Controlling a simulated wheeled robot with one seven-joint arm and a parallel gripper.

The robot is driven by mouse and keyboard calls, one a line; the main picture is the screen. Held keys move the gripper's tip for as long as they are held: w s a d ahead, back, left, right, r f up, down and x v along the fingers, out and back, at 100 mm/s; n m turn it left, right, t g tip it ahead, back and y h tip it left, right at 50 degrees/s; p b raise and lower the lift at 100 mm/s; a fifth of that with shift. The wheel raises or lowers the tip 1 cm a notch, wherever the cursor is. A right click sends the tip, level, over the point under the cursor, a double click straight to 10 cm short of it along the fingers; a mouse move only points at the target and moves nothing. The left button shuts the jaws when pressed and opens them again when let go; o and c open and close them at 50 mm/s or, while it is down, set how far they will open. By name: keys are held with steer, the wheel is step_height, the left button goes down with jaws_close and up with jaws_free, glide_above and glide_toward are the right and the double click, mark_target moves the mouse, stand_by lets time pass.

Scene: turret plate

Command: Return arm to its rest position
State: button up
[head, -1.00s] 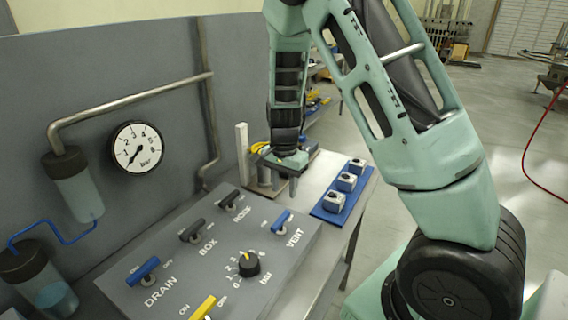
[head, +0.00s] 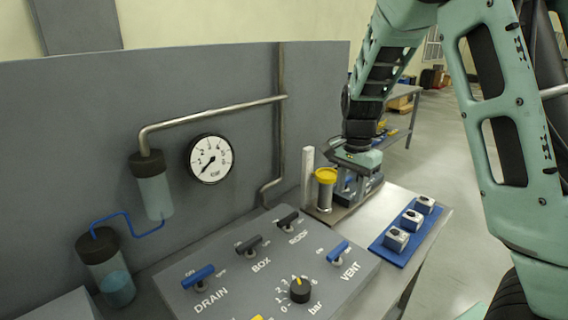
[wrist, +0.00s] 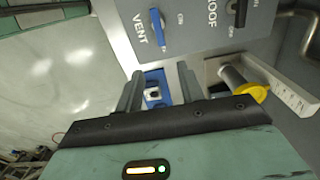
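My gripper (head: 352,182) is in the head view above the back right of the bench, close to the right of the yellow-lidded metal cylinder (head: 325,188). In the wrist view its two fingers (wrist: 158,82) are spread apart, with nothing between them. A blue tray with a white block shows past the gap. My arm bends from the upper right of the head view down to the gripper.
A control panel (head: 235,270) with levers and a knob fills the front. A white post (head: 307,178) stands beside the cylinder. A blue tray (head: 385,249) holds white blocks. A gauge (head: 211,158) and pipe are on the back wall. Open floor lies right.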

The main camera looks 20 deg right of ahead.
steer(key=s+a+f+n+y+b, duration=0.1)
steer(key=s+a+n, duration=0.15)
steer(key=a, duration=0.35)
steer(key=s+a+f+n+b, duration=0.1)
steer(key=s+a+n+b, duration=0.15)
steer(key=a, duration=0.35)
steer(key=s+a+f+n+b, duration=0.1)
steer(key=s+a+n, duration=0.6)
steer(key=s, duration=0.3)
steer(key=s+a+f+n+b, duration=0.2)
steer(key=s+a+n, duration=0.5)
steer(key=s+n, duration=0.3)
steer(key=shift+w+a+r, duration=0.1)
steer(key=shift+a, duration=0.05)
